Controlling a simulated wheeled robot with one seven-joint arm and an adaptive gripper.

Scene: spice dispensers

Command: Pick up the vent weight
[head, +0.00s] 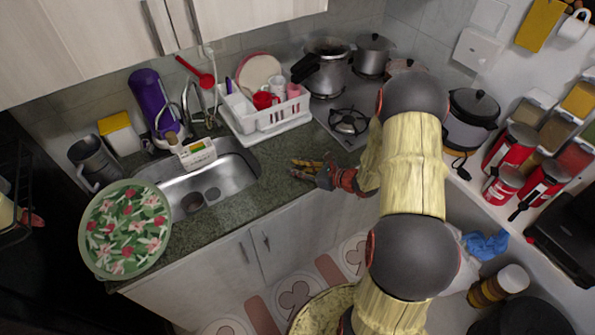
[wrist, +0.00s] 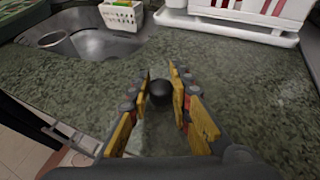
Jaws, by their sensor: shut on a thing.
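The vent weight appears as a small dark round piece (wrist: 160,90) between the fingertips of my gripper (wrist: 160,92) in the wrist view. My gripper is shut on it, with a yellow-padded finger on each side. In the head view my gripper (head: 303,168) is over the green stone counter, to the right of the sink. The vent weight cannot be made out in the head view. In the wrist view the counter lies close below it; I cannot tell whether it touches the counter.
The sink (head: 225,178) lies left of my gripper. A white dish rack (head: 262,122) with cups stands behind it. A gas stove (head: 335,115) with a pressure cooker (head: 326,72) is at the back right. Counter around my gripper is clear.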

